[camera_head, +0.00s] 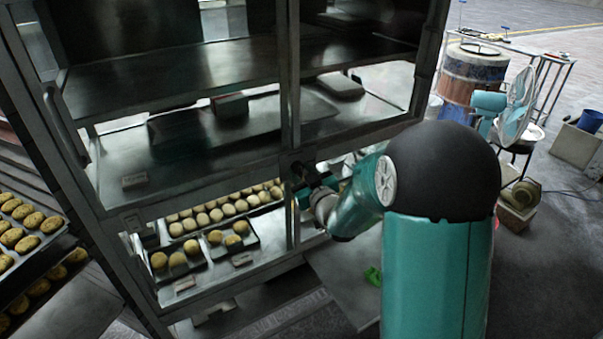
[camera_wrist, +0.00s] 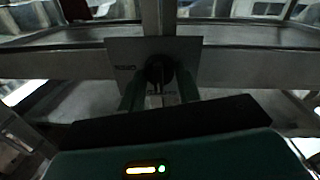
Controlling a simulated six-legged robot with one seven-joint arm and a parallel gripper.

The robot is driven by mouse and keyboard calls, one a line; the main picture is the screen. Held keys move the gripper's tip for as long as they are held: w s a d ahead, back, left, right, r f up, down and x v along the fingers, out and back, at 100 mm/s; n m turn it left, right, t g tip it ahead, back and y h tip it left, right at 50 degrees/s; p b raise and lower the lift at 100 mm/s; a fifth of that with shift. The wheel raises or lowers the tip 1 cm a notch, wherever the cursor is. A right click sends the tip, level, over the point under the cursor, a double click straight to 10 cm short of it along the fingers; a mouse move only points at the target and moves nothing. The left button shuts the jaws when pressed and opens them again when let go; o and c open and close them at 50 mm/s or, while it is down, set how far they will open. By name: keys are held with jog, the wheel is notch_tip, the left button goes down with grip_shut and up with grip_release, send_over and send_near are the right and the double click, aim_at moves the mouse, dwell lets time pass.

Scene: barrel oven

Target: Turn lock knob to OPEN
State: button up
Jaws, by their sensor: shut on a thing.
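The lock knob (camera_wrist: 158,71) is a dark round knob on a grey metal plate (camera_wrist: 115,52) in the wrist view. The plate is fixed to the cabinet frame where an upright bar meets a crossbar. My gripper (camera_wrist: 160,88) is shut on the knob, with one green finger on each side of it. Small markings show on the plate left of the knob and below it, too blurred to read surely. In the head view my gripper (camera_head: 314,186) is at the cabinet's middle post, and the knob is mostly hidden there.
The metal cabinet (camera_head: 200,155) has glass-fronted shelves. Trays (camera_head: 210,247) of round buns sit on its lower shelf. A rack with more baked goods (camera_head: 25,220) stands at the left. A barrel (camera_head: 470,75), a fan (camera_head: 517,105) and a crate (camera_head: 577,143) stand on the floor at right.

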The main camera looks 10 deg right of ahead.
jog(key=shift+r+m, duration=0.1)
jog(key=shift+m, duration=0.4)
jog(key=m, duration=0.3)
jog(key=shift+d+m, duration=0.1)
jog(key=shift+m, duration=0.2)
jog(key=m, duration=0.4)
jog(key=shift+r+g, duration=0.1)
jog(key=shift+g, duration=0.3)
jog(key=m, duration=0.4)
jog(key=shift+d+m+y, duration=0.1)
jog(key=shift+m+y, duration=0.2)
jog(key=shift+y, duration=0.1)
jog(key=m, duration=0.3)
jog(key=shift+m, duration=0.4)
jog(key=o, duration=1)
jog(key=shift+g, duration=0.3)
